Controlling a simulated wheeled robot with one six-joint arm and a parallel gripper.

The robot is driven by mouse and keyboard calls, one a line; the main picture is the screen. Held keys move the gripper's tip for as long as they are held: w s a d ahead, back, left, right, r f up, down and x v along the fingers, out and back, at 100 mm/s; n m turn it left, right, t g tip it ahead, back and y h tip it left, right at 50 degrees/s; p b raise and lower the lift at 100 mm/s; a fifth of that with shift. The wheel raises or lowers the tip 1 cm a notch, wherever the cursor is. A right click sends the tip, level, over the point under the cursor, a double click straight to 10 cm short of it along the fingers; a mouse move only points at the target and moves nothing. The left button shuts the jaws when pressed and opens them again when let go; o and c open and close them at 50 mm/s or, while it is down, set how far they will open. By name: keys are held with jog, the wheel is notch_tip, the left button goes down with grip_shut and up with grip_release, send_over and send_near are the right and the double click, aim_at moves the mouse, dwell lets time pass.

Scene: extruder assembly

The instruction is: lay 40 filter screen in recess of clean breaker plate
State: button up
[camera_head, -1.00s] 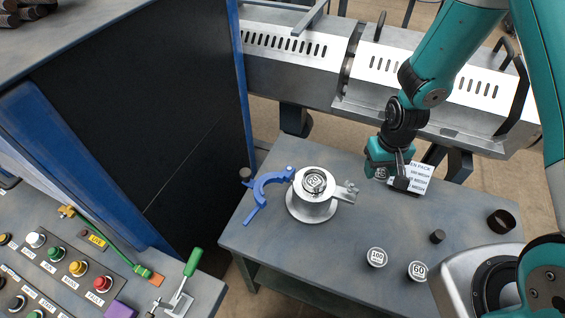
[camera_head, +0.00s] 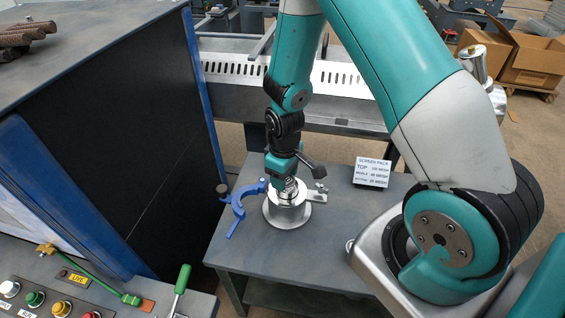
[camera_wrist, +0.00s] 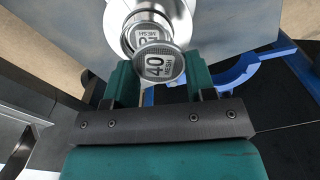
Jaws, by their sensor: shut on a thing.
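The disc is tilted in this view and overlaps the near rim of the breaker plate (camera_wrist: 127,36). In the head view my gripper (camera_head: 287,181) is just above the silver round stand (camera_head: 287,214); the held screen is too small to make out there. I cannot tell whether the screen touches the plate.
A blue hinged clamp (camera_head: 239,212) is left of the stand, and a metal lug (camera_head: 318,196) sticks out right. My arm hides the table's right part.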

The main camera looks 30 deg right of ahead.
jog(key=n, duration=0.2)
jog(key=r+n, duration=0.1)
jog(key=n, duration=0.2)
jog(key=shift+w+d+r+n, duration=0.15)
jog(key=shift+d+r+n, duration=0.05)
jog(key=shift+r+n, duration=0.15)
jog(key=n, duration=0.2)
jog(key=r+n, duration=0.1)
jog(key=n, duration=0.1)
jog(key=shift+d+p, duration=0.15)
jog(key=shift+p, duration=0.2)
jog(key=n, duration=0.3)
jog(key=shift+w+d+r, duration=0.1)
jog(key=shift+r, duration=0.25)
jog(key=shift+f+b, duration=2.05)
jog(key=shift+f, duration=1)
jog(key=o, duration=1)
jog(key=shift+r, duration=0.2)
notch_tip(320, 180, up, 7)
jog(key=p, duration=0.6)
jog(key=shift+f, duration=0.1)
